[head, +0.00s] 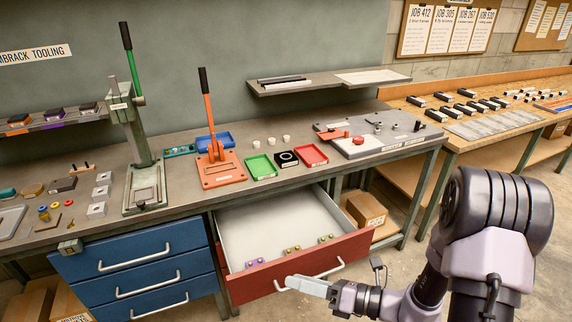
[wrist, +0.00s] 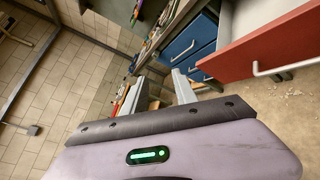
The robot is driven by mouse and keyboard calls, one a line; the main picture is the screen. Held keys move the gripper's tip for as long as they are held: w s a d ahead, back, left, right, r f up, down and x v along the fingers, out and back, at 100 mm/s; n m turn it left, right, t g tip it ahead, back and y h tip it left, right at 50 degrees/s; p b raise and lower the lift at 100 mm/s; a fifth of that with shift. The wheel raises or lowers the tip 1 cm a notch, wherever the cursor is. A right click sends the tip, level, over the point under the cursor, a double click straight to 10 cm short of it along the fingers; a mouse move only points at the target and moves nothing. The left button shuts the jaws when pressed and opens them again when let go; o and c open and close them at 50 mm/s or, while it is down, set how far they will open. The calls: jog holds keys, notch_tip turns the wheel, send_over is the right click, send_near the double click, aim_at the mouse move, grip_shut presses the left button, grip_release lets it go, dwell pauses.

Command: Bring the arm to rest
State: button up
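My arm reaches in from the lower right in the head view, bent at a large dark joint. My gripper (head: 290,282) is in front of the open red drawer (head: 256,284), its pale fingers pointing left and overlapping the left end of the drawer's handle (head: 326,275). In the wrist view my gripper (wrist: 162,86) has its two fingers apart with nothing held between them. The handle (wrist: 290,68) shows well to the right of the fingers there, apart from them.
The red drawer holds several small coloured parts. Blue drawers (head: 130,268) are shut on its left. The bench (head: 225,198) above carries a green press (head: 139,140), an orange press (head: 212,150) and trays. A cardboard box (head: 367,208) stands under the bench. Open floor lies in front.

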jog(key=s+a+r+n+g+h, duration=0.25)
jog(key=s+r+n+g, duration=0.2)
jog(key=s+n, duration=0.35)
jog(key=s+a+r+n+g+h, duration=0.1)
jog(key=s+r+n+g+h, duration=0.35)
jog(key=n, duration=0.55)
jog(key=s+d+r+n+t+h, duration=0.4)
jog(key=d+r+n+t+h, duration=0.2)
jog(key=n, duration=0.4)
jog(key=d+r+t, duration=0.1)
jog(key=d, duration=0.1)
jog(key=shift+s+d+r+t, duration=0.15)
jog(key=shift+s+d+t, duration=0.2)
jog(key=shift+t, duration=0.05)
